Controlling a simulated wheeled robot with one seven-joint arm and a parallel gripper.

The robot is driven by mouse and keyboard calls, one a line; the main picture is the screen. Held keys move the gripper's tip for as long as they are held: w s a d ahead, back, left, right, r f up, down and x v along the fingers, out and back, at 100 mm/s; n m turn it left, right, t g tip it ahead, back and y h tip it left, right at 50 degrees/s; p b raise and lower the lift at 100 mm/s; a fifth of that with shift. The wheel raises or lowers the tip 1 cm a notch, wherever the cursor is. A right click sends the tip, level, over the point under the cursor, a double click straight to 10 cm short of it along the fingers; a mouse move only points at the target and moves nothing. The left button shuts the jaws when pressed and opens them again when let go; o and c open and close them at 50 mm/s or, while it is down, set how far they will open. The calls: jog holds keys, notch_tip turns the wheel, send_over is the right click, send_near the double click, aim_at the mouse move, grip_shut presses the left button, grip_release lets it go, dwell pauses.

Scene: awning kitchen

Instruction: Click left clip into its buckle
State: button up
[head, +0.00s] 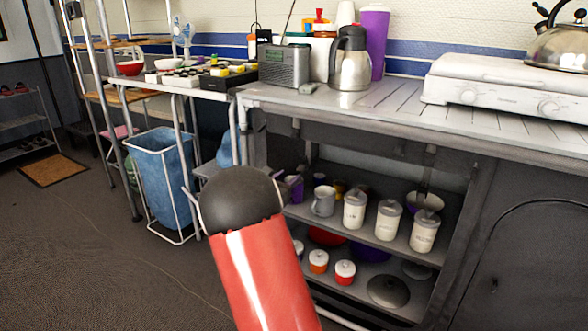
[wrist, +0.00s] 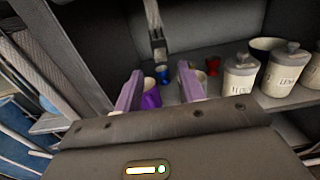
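In the wrist view a dark strap (wrist: 152,15) hangs at the back of the shelf opening, with a grey buckle or clip piece (wrist: 158,46) at its lower end. I cannot tell whether the clip is in the buckle. My gripper (wrist: 160,84) is open, its two purple fingers apart, with nothing held between them. The strap end is beyond the fingertips, apart from them. In the head view my red and black arm hides most of the gripper. Another dark strap (head: 430,155) hangs farther right under the counter.
The shelf holds a purple cup (wrist: 151,98) by the fingers, a grey mug (head: 323,201) and white canisters (head: 388,221). The counter (head: 405,105) is above, carrying a radio (head: 284,65) and steel jug (head: 350,62). A blue bin (head: 160,175) stands left; floor there is clear.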

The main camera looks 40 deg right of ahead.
aim_at(299, 169)
jog(key=x, duration=0.7)
jog(key=shift+d, duration=0.35)
jog(key=shift+c, duration=0.4)
grip_shut()
